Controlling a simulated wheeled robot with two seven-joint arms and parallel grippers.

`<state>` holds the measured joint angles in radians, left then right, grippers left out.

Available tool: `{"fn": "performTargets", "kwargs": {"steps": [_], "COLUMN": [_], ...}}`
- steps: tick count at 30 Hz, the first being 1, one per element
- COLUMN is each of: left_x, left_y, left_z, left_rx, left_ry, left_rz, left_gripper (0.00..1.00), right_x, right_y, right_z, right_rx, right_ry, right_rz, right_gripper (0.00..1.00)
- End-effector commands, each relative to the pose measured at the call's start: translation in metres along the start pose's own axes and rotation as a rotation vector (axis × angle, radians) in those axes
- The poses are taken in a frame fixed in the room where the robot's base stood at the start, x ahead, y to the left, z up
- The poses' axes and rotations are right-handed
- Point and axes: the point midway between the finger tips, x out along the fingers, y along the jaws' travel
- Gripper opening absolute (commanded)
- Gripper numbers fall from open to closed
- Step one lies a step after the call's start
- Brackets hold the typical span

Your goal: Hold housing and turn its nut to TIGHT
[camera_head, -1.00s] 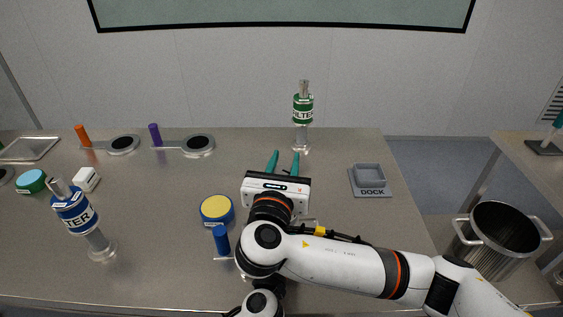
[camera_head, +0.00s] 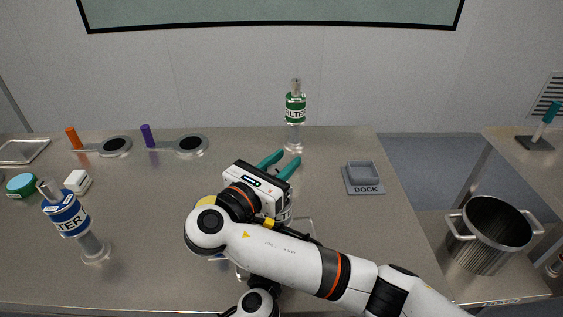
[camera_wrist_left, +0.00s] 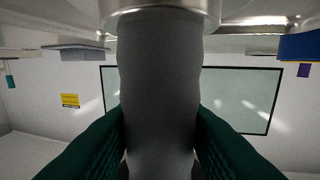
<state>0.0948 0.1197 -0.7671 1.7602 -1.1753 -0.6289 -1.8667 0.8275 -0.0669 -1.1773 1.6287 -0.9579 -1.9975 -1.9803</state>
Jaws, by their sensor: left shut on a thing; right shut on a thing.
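In the left wrist view, the fingers of my left gripper (camera_wrist_left: 160,125) are shut on both sides of the smooth grey cylindrical body of the housing (camera_wrist_left: 160,75). A wider metal flange sits at the top of that view. In the head view my left gripper is hidden behind my right arm. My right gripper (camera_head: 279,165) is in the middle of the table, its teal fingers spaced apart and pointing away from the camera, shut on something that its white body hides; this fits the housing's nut. Only a small part of the housing shows below it. No TIGHT mark is readable.
A green filter (camera_head: 295,115) stands behind my right gripper, a blue filter (camera_head: 70,218) at left. A grey dock (camera_head: 363,180) lies at right. Two handled discs (camera_head: 190,145) lie at back left. A pot (camera_head: 488,235) stands beyond the table's right edge.

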Motion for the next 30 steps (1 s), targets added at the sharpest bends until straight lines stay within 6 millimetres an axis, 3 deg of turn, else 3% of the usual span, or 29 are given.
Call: {"fn": "performTargets", "kwargs": {"steps": [8,9,12,22,30], "left_x": [0.0,0.0,0.0,0.0,0.0], "left_y": [0.0,0.0,0.0,0.0,0.0], "left_z": [0.001,0.001,0.001,0.001,0.001], "left_rx": [0.0,0.0,0.0,0.0,0.0], "left_ry": [-0.002,-0.002,-0.002,-0.002,-0.002], "left_rz": [-0.001,-0.001,-0.001,-0.001,-0.001], "left_gripper": [0.0,0.0,0.0,0.0,0.0], "right_x": [0.001,0.001,0.001,-0.003,-0.044], "right_y": [0.0,0.0,0.0,0.0,-0.001], "right_z": [0.0,0.0,0.0,0.0,0.002], "right_rx": [0.0,0.0,0.0,0.0,0.0], "right_ry": [0.001,0.001,0.001,-0.001,-0.006], "right_rz": [0.002,0.002,0.001,-0.001,-0.003], "right_gripper": [0.07,0.35,0.51,0.51,0.51]}}
